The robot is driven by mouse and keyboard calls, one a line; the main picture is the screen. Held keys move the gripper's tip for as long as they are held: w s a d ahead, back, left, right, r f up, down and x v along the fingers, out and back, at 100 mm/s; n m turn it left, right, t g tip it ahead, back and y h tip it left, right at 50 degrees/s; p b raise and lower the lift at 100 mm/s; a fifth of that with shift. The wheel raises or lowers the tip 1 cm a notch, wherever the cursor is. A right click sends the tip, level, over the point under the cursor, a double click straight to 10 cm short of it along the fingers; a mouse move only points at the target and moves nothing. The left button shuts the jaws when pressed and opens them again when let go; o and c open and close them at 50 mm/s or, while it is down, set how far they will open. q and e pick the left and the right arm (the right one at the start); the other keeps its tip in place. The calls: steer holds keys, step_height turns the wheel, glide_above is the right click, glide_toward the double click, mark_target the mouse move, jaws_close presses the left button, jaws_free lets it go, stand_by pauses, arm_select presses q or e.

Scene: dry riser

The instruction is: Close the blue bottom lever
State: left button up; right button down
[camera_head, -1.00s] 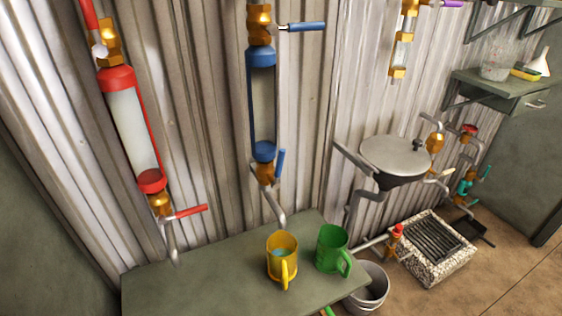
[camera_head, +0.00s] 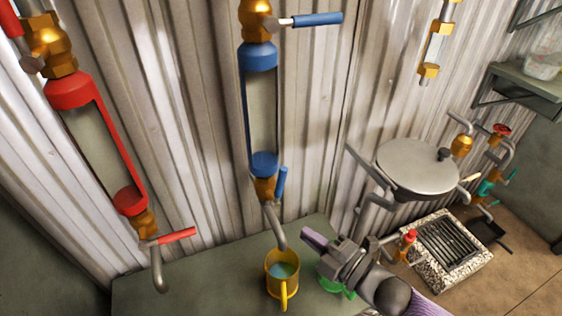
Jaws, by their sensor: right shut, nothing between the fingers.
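The blue bottom lever (camera_head: 281,182) sits on the brass valve (camera_head: 262,188) under the blue-framed glass cylinder (camera_head: 262,110). The lever points up, roughly along the pipe. A bent grey spout (camera_head: 274,225) runs down from the valve above the yellow mug (camera_head: 281,271), which holds bluish liquid. My right gripper (camera_head: 310,240) comes in from the lower right, shut and empty. Its tip is right of the spout and below the lever, apart from the lever in the picture. It partly hides the green mug (camera_head: 338,288). My left gripper is not in view.
The blue top lever (camera_head: 318,19) points right above the cylinder. The red cylinder (camera_head: 95,145) with its red lever (camera_head: 177,236) stands to the left. The grey table (camera_head: 190,280) is clear left of the yellow mug. A round lidded basin (camera_head: 417,168) is at the right.

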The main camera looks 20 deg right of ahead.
mark_target(281, 183)
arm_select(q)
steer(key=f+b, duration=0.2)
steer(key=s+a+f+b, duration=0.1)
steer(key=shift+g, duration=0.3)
arm_select(e)
steer(key=w+a+r+n+y, duration=0.2)
steer(key=w+r, duration=0.2)
steer(key=w, duration=0.5)
steer(key=shift+w+a+r, duration=0.15)
steer(key=shift+w+a, duration=0.2)
steer(key=shift+a, duration=0.05)
arm_select(q)
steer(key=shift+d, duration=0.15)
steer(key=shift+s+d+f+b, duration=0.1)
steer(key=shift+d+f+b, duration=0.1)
steer(key=shift+b, duration=0.15)
arm_select(e)
steer(key=shift+d, duration=0.1)
steer(key=shift+t, duration=0.3)
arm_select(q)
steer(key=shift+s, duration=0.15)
arm_select(e)
steer(key=shift+d+m, duration=0.1)
steer(key=shift+m, duration=0.2)
